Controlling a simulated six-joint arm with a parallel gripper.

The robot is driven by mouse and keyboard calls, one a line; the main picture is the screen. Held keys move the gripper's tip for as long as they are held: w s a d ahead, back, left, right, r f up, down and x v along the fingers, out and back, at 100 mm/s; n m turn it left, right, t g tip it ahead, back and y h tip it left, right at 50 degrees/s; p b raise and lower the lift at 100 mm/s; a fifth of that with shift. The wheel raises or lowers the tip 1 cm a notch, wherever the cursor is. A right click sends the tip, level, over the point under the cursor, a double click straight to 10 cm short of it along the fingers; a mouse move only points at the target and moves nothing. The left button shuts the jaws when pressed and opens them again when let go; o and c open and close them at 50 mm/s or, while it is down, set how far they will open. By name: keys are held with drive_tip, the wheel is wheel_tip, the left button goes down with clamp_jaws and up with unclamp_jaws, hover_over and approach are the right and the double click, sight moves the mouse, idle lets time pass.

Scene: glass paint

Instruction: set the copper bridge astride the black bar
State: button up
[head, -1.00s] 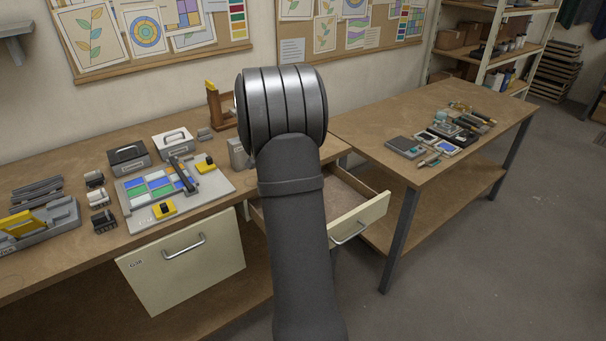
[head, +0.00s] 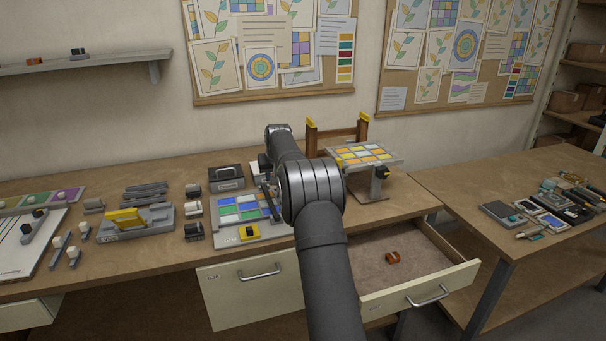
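A small copper-coloured piece (head: 393,257) lies in the open drawer (head: 412,297). Another copper-coloured piece (head: 35,61) sits on the wall shelf at upper left; I cannot tell from this distance which has the bridge shape. A dark bar (head: 267,200) lies across the glass panel (head: 228,238) on the bench, partly hidden by my arm. My arm rises from the bottom centre and bends away over the bench.
A raised stand with a yellow-and-white panel (head: 350,160) is right of my arm. A wooden frame (head: 312,138) stands behind it. Small blocks and a grey tray (head: 150,225) crowd the bench at left. A second table (head: 455,180) holds tools at right.

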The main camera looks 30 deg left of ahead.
sight(267, 193)
drive_tip(key=a, duration=0.1)
drive_tip(key=s+a+f, duration=0.1)
drive_tip(key=shift+a, duration=0.3)
drive_tip(key=shift+f, duration=1.05)
drive_tip(key=shift+f, duration=1)
idle(1.3)
drive_tip(key=shift+f, duration=0.65)
drive_tip(key=o, duration=1)
drive_tip(key=shift+f, duration=0.1)
drive_tip(key=shift+o, duration=0.2)
drive_tip(key=shift+r, duration=3.5)
drive_tip(key=shift+f, duration=3.25)
